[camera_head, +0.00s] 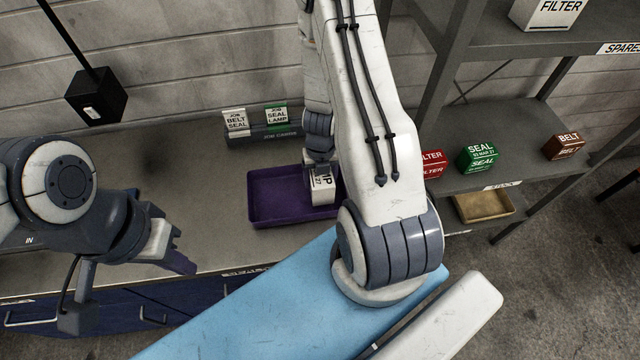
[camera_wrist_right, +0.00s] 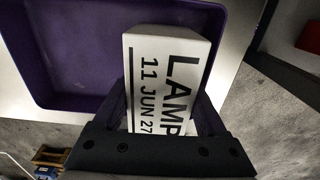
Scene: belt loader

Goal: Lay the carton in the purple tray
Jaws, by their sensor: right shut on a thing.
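The purple tray (camera_head: 275,218) lies on the grey worktop, and its floor and walls also show in the right wrist view (camera_wrist_right: 72,104). The white carton (camera_head: 322,192) is over the tray's right part. The right wrist view shows its face printed LAMP, 11 JUN 27 (camera_wrist_right: 163,75). My right gripper (camera_wrist_right: 162,112) is shut on the carton, a finger on each side. I cannot tell whether the carton touches the tray floor. My left gripper (camera_head: 182,258) hangs over the worktop's front edge, left of the tray; its finger gap is not clear.
A job card holder (camera_head: 262,136) with BELT SEAL and SEAL LAMP cards stands behind the tray. A grey shelf (camera_head: 520,150) at the right holds red, green and brown boxes and a tan tray (camera_head: 484,206). The worktop left of the tray is clear.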

